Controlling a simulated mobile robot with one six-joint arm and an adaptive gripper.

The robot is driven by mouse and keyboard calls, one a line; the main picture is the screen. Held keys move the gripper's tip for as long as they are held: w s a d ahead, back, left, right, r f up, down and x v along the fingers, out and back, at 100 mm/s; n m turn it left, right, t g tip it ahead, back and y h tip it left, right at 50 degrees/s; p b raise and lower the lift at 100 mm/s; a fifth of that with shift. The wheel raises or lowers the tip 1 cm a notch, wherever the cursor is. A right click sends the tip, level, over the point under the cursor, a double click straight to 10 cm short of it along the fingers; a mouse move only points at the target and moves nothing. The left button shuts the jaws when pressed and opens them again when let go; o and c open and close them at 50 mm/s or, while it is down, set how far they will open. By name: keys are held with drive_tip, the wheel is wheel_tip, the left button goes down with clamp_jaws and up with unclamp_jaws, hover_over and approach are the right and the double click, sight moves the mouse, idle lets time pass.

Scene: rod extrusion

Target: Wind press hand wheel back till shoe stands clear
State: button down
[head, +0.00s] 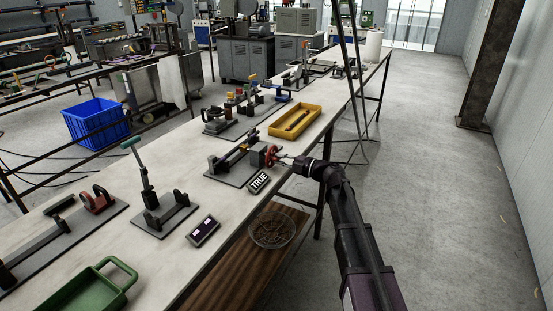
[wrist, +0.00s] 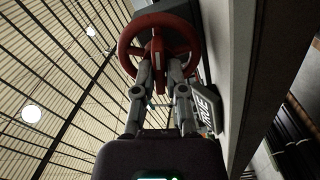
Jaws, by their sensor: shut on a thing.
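The press hand wheel (head: 271,156) is red and faces the bench's right edge, at the end of the press (head: 237,163) on a dark base plate. In the wrist view the red wheel (wrist: 158,48) fills the top middle, with spokes and a rim. My gripper (head: 287,158) reaches in from the right and meets the wheel. In the wrist view my gripper (wrist: 160,78) has its fingers closed on a lower part of the wheel. The shoe is too small to make out in the head view and is out of the wrist view.
A black sign reading TRUE (head: 259,181) stands just in front of the wheel. A yellow tray (head: 314,123) lies behind it. A small display box (head: 204,232) and a lever fixture (head: 149,200) stand nearer on the bench. A wire basket (head: 271,230) sits on the lower shelf. The right floor is clear.

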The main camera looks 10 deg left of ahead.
drive_tip(key=shift+s+n, duration=0.15)
drive_tip(key=shift+n, duration=0.75)
drive_tip(key=c, duration=0.6)
unclamp_jaws()
drive_tip(key=shift+a, duration=0.1)
drive_tip(key=shift+d, duration=0.25)
drive_tip(key=v, duration=1.1)
drive_tip(key=shift+d, duration=0.3)
